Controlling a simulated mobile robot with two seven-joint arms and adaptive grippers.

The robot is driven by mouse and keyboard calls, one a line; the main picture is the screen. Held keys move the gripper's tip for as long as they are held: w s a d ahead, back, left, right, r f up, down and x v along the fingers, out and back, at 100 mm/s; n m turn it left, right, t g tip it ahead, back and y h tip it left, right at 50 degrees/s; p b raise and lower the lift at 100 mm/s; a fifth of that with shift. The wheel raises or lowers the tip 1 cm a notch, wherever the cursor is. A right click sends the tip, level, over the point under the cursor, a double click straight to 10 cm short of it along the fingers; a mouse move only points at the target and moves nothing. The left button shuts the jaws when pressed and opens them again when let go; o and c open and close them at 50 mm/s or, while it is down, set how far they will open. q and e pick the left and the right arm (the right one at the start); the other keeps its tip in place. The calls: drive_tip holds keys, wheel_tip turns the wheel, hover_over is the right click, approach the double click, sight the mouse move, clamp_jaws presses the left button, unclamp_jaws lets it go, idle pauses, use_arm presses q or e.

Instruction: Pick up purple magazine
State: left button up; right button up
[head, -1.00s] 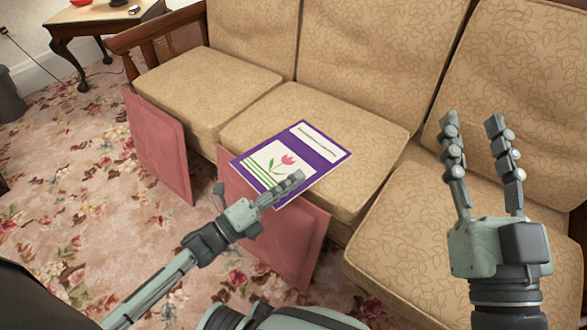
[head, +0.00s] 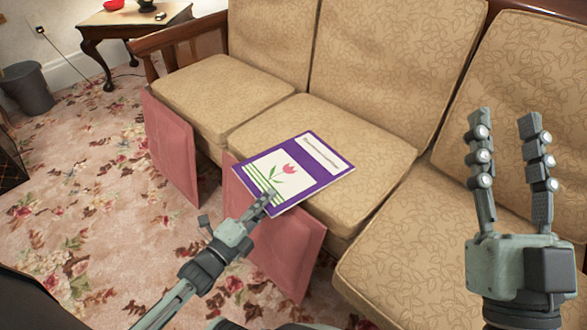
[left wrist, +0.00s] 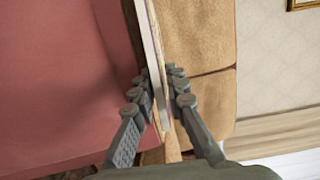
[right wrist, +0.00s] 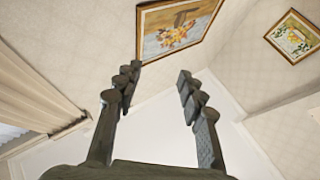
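The purple magazine (head: 322,177), with a pink tulip on a white panel, lies flat on the middle seat cushion of the sofa. Its near corner juts past the cushion's front edge. My left gripper (head: 268,202) is at that near edge. In the left wrist view the magazine (left wrist: 151,45) shows edge-on as a thin strip between the two fingers (left wrist: 158,85), which are drawn close together and appear to pinch it. Their inner contact faces are partly hidden. My right gripper (head: 505,122) is open and empty, raised at the right with its fingers upward.
The tan patterned sofa (head: 380,60) fills the back. Two pink panels (head: 172,150) stand against its front. A wooden side table (head: 135,18) and a dark bin (head: 28,88) are at the far left. Floral carpet (head: 90,165) is open at the left.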

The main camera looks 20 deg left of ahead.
sight(278, 185)
use_arm(q)
drive_tip(key=w+b, duration=0.1)
drive_tip(key=w, duration=0.4)
drive_tip(key=shift+w+d+f, duration=0.1)
drive_tip(key=shift+w+d, duration=0.05)
drive_tip(key=shift+w, duration=0.05)
use_arm(e)
drive_tip(key=shift+s+d+r+t+y, duration=0.2)
drive_tip(key=shift+s+r+t, duration=0.1)
drive_tip(key=shift+r+t, duration=0.2)
drive_tip(key=shift+s+d+r+t+y, duration=0.1)
drive_tip(key=shift+s+d+r+t, duration=0.15)
drive_tip(key=shift+r+t, duration=0.2)
use_arm(q)
drive_tip(key=shift+c, duration=0.5)
clamp_jaws()
